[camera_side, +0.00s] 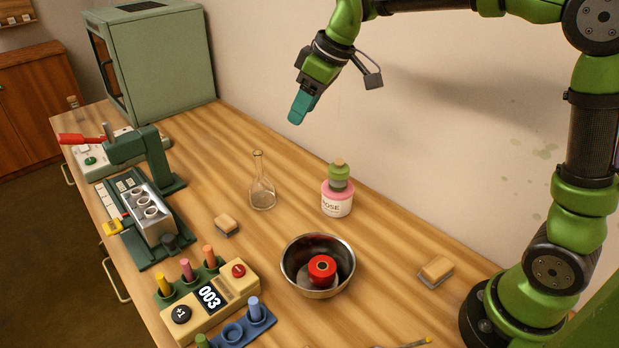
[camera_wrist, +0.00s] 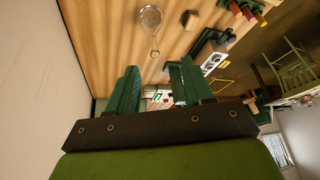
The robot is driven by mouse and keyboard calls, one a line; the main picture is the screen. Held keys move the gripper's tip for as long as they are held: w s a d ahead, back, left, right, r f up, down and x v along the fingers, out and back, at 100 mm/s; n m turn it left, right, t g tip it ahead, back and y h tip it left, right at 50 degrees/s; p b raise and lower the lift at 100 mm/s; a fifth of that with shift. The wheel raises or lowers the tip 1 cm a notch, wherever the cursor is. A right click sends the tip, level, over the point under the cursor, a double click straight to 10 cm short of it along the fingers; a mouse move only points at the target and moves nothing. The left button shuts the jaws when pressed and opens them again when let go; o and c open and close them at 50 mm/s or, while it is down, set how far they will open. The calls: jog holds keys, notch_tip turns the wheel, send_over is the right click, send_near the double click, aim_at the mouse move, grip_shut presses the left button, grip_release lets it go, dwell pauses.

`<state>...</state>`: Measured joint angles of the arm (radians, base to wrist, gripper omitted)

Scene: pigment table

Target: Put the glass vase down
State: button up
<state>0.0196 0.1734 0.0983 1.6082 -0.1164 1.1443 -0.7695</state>
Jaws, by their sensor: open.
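The glass vase (camera_side: 262,191) is clear, with a round body and a narrow neck. It stands upright on the wooden table, left of the pink jar, in the side view. In the wrist view the vase (camera_wrist: 151,18) shows near the top edge, beyond the fingers and apart from them. My gripper (camera_side: 297,120) is above the table toward the back, higher than the vase and to its right in the side view. In the wrist view my gripper's two green fingers (camera_wrist: 155,85) are spread apart, with nothing held between them.
A pink jar with a green top (camera_side: 337,198) stands right of the vase. A metal bowl (camera_side: 290,270) holds a red item. A green press (camera_side: 150,165), a counter box (camera_side: 238,287) and a wooden block (camera_side: 226,223) are nearby. A green cabinet (camera_side: 165,60) stands at the back.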

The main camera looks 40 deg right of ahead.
jog(key=s+d+f+m+t, duration=0.1)
jog(key=s+m, duration=0.3)
jog(key=s, duration=0.7)
jog(key=s+d+f+m+t, duration=0.1)
jog(key=s+m, duration=0.4)
jog(key=s, duration=0.6)
jog(key=shift+s+d+f+t, duration=0.15)
jog(key=shift+s+d+t, duration=0.25)
jog(key=shift+d, duration=0.3)
